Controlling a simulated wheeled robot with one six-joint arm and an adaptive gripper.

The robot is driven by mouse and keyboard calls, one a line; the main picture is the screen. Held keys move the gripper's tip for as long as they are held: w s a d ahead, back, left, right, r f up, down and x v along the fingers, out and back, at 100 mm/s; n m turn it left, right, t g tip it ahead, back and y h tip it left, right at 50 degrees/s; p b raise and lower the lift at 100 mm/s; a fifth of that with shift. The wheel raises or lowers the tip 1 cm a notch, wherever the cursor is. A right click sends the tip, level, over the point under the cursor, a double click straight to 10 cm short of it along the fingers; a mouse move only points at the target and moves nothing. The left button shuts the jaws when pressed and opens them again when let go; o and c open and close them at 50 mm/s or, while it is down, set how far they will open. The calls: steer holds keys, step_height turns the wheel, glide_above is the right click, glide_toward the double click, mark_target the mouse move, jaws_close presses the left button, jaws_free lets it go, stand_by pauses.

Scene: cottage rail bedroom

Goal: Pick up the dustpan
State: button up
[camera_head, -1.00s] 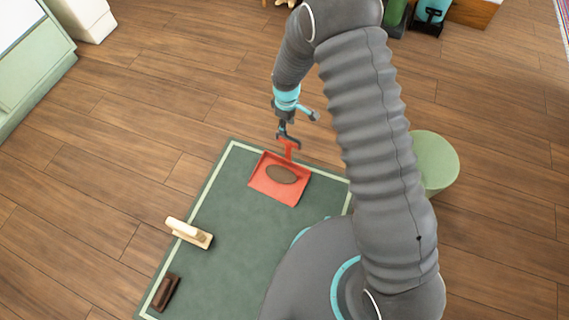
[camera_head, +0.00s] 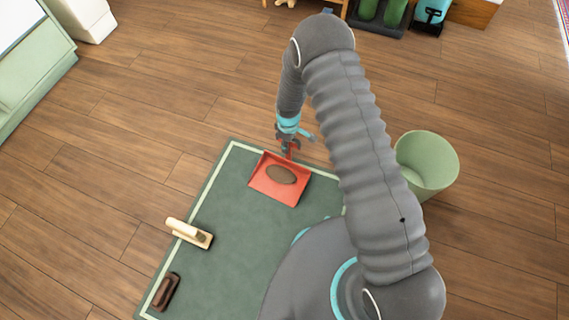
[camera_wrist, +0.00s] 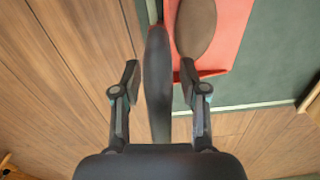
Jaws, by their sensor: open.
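The red dustpan (camera_head: 273,191) lies on the far end of the green mat, its short handle pointing away towards my gripper (camera_head: 291,150). A brown oval thing (camera_head: 281,174) rests in its pan. In the wrist view, part of the red pan (camera_wrist: 233,32) and the brown oval (camera_wrist: 196,30) show at the top, right of centre. My gripper (camera_wrist: 159,75) is open, its two fingers apart, at the handle end of the dustpan.
The green mat (camera_head: 215,235) has a pale border. A cream-handled brush (camera_head: 190,233) and a dark brown brush (camera_head: 166,292) lie along its left edge. A pale green bin (camera_head: 428,163) stands right of my arm. The wooden floor left of the mat is clear.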

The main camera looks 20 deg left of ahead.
jaws_close()
stand_by(0.5)
